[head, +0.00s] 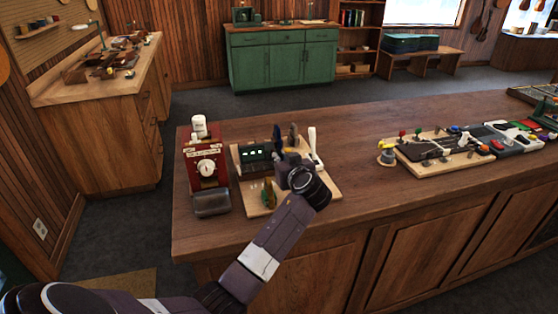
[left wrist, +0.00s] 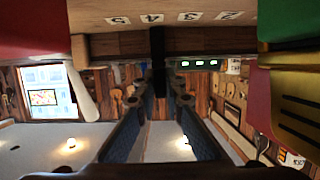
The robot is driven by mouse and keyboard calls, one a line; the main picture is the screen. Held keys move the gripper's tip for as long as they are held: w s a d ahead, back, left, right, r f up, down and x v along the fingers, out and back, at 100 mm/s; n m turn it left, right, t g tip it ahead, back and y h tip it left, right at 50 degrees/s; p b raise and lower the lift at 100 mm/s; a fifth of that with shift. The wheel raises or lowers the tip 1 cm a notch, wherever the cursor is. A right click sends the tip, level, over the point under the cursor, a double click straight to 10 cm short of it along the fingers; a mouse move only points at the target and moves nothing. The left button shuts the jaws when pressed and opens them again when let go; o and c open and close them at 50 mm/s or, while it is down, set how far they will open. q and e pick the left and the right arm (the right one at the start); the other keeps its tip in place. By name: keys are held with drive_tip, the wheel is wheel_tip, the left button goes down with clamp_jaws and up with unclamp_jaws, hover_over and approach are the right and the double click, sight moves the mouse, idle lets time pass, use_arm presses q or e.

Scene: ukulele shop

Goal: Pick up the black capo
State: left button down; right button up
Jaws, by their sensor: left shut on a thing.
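The black capo (left wrist: 158,75) shows in the left wrist view as a narrow dark upright shape between the tips of my left gripper (left wrist: 158,98). The fingers are closed on it. In the head view my left gripper (head: 284,168) is over the light wooden board (head: 255,199) on the counter and covers part of it. Two dark upright pieces stand just behind the gripper there; I cannot tell which is the capo. Whether the capo is clear of the board cannot be told. My right gripper is not in view.
A red box with a white dial (head: 207,167) stands left of the board on the wooden counter (head: 350,208). A white-handled tool (head: 313,143) is close on the right. A second board with pedals (head: 420,152) lies farther right, with bare counter between.

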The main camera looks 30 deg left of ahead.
use_arm(q)
drive_tip(key=shift+r, duration=0.1)
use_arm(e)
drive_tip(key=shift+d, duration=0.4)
